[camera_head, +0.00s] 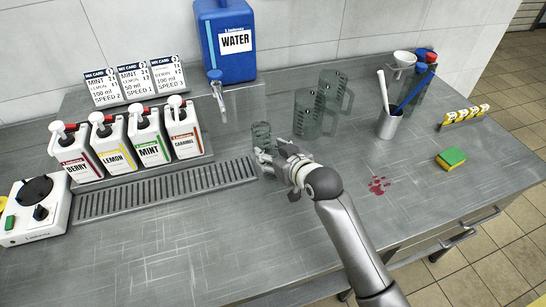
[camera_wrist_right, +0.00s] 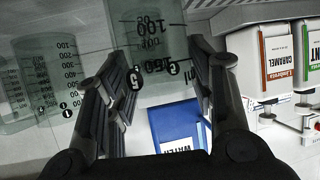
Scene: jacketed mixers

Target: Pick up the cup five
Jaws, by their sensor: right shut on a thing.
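A small clear grey-green cup (camera_head: 261,133) stands upright at the right end of the drain grate, in the grasp of my right gripper (camera_head: 272,161). In the right wrist view, a clear cup with measuring marks (camera_wrist_right: 148,40) shows upside down between the fingers of the right gripper (camera_wrist_right: 160,75). Round tags reading 5 and 2 show there; overlapping clear walls make it hard to tell which vessel bears which. The gripper is shut on the cup. I cannot tell whether the cup's base touches the counter. My left gripper is not in view.
Clear jugs (camera_head: 308,112) stand close behind and right of the gripper. A blue water container (camera_head: 226,45) with a tap is behind. A sponge (camera_head: 451,159) and red spill (camera_head: 378,186) lie right; the front counter is clear.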

